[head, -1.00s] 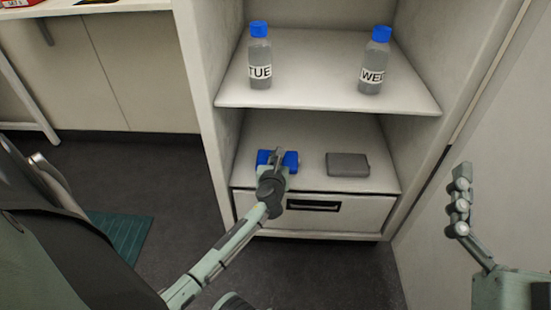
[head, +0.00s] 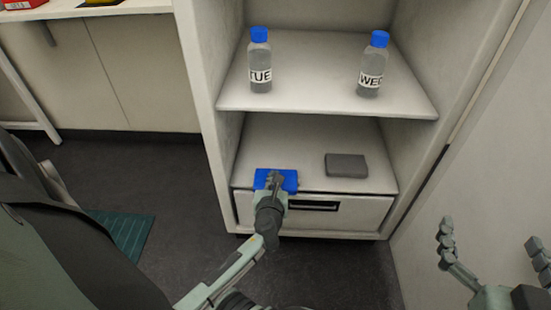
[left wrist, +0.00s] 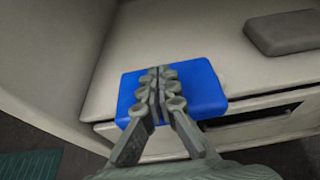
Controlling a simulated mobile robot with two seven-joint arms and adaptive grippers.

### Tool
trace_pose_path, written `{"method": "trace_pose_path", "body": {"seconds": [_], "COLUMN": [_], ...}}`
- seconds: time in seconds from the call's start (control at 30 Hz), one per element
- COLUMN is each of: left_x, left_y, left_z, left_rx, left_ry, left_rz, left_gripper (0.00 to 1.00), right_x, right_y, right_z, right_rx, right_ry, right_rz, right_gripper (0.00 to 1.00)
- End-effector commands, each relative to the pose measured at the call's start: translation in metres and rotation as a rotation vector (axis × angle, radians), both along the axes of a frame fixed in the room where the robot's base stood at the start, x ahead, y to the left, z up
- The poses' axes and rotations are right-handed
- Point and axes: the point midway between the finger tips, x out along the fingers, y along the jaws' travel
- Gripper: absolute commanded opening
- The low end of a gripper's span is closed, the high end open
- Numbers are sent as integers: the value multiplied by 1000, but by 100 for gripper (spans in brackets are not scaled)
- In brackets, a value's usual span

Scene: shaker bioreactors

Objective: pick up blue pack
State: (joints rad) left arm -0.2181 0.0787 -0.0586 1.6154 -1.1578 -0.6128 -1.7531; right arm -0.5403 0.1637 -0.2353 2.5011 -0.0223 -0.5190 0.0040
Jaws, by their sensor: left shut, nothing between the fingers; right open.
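The blue pack (head: 263,176) lies at the front left of the lower shelf and partly overhangs its front edge above the drawer. My left gripper (head: 275,178) is over the pack with its fingers shut together. In the left wrist view, the closed fingertips (left wrist: 158,72) lie across the top of the blue pack (left wrist: 199,88), with nothing between them. They seem to touch its top face. My right gripper (head: 493,248) is open and empty at the lower right, away from the shelf.
A grey pack (head: 346,166) lies to the right on the lower shelf (head: 308,145). Bottles marked TUE (head: 260,60) and WED (head: 372,65) stand on the upper shelf (head: 315,75). The cabinet's left wall is close to the blue pack. A drawer (head: 345,215) sits below.

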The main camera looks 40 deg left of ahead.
Motion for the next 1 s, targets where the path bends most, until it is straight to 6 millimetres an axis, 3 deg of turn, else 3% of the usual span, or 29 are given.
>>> {"method": "trace_pose_path", "body": {"seconds": [0.03, 0.27, 0.47, 0.87, 1.0], "left_x": [-6, -5, -8, -56, -56], "left_y": [-2, -1, -4, -34, -45], "left_z": [-10, 7, 8, 25, 25], "left_rx": [-8, -6, -4, -7, -71], "left_ry": [19, 19, 14, 13, -19], "left_rz": [2, 1, 1, 1, -4], "left_gripper": [0, 0, 0, 0, 16], "right_x": [0, 0, 0, 0, 2], "right_y": [0, 0, 0, 0, 1], "right_z": [-1, 19, 17, 18, 20], "right_rx": [0, 1, 1, 1, 8], "right_ry": [0, -2, -2, -2, -27], "right_rz": [0, 1, 1, 1, 2], "right_gripper": [100, 100, 100, 100, 100]}}
